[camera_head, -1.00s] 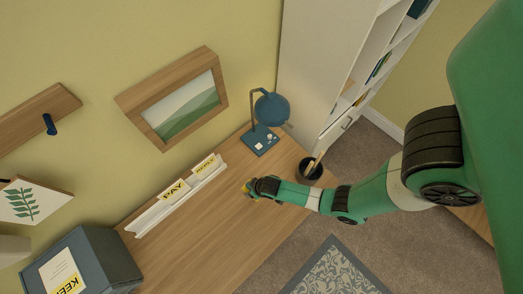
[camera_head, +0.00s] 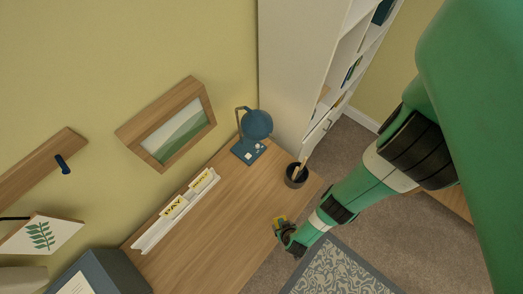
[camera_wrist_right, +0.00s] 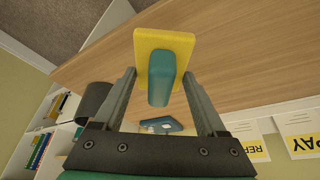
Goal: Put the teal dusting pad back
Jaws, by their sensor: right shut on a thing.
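The dusting pad shows in the right wrist view as a teal block (camera_wrist_right: 160,78) fixed to a yellow plate (camera_wrist_right: 178,42). My right gripper (camera_wrist_right: 158,80) is shut on the teal part, with the yellow plate beyond the fingertips. In the head view my right gripper (camera_head: 283,230) is over the front edge of the wooden desk (camera_head: 215,235), with a bit of the yellow plate (camera_head: 280,219) showing at its tip. My left gripper is in neither view.
A blue lamp (camera_head: 256,126) and a dark pen cup (camera_head: 295,176) stand at the desk's far end. A white letter rack (camera_head: 176,212) with cards runs along the wall. A blue-grey box (camera_head: 115,272) is at lower left. The desk's middle is clear.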

